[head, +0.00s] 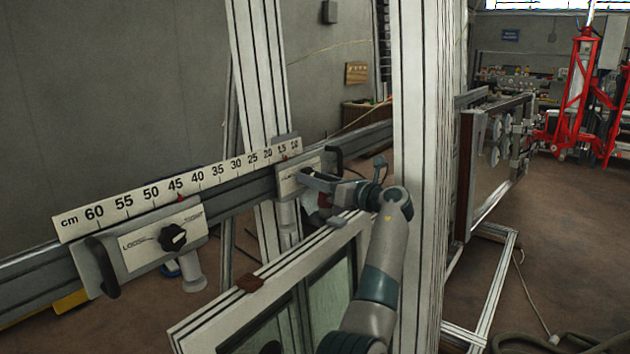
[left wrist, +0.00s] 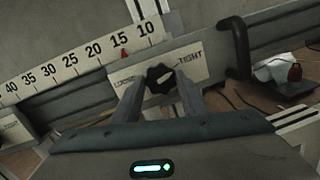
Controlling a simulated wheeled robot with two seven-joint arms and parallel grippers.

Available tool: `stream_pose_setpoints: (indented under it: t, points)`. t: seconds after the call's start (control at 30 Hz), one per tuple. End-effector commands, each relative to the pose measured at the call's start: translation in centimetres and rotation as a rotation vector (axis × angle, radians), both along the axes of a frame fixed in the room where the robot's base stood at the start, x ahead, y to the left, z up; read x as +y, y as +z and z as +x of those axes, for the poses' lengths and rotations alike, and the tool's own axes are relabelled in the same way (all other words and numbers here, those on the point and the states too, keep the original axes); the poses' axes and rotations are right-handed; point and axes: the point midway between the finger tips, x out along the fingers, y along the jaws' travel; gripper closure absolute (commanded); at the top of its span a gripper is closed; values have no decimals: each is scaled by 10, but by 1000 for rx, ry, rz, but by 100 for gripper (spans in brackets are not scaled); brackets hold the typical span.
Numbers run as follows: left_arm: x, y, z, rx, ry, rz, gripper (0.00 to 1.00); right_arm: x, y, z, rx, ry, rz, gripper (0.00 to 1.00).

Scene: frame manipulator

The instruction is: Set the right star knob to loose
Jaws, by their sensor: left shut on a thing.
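The right star knob (left wrist: 160,78) is black and sits on a pale plate (left wrist: 192,62) marked LOOSE on the left and TIGHT on the right. My left gripper (left wrist: 160,92) has one finger on each side of the knob and is shut on it. My right gripper is not in view.
A cm scale (head: 140,201) runs along the grey rail (head: 235,191) above the clamps. A black handle (left wrist: 237,48) stands right of the right plate. A tall aluminium post (head: 418,120) rises close right of my arm. A framed panel (head: 250,310) lies below.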

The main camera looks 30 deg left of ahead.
Motion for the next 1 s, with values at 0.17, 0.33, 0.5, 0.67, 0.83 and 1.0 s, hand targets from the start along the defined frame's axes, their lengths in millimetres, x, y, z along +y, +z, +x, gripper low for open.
stream_pose_setpoints:
  t: [0.17, 0.33, 0.5, 0.67, 0.83, 1.0]
  points:
    - [0, -1, 1, -68, 5, -3, 83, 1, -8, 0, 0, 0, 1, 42]
    - [0, -2, 1, -176, 17, -10, 83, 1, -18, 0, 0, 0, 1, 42]
    - [0, -2, 1, -317, 32, -22, 83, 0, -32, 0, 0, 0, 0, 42]
    - [0, -3, 2, -467, 47, -33, 83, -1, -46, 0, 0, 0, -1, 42]
    - [0, -3, 2, -628, 64, -45, 83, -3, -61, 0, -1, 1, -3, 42]
    - [0, -3, 3, -788, 81, -58, 83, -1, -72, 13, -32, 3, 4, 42]
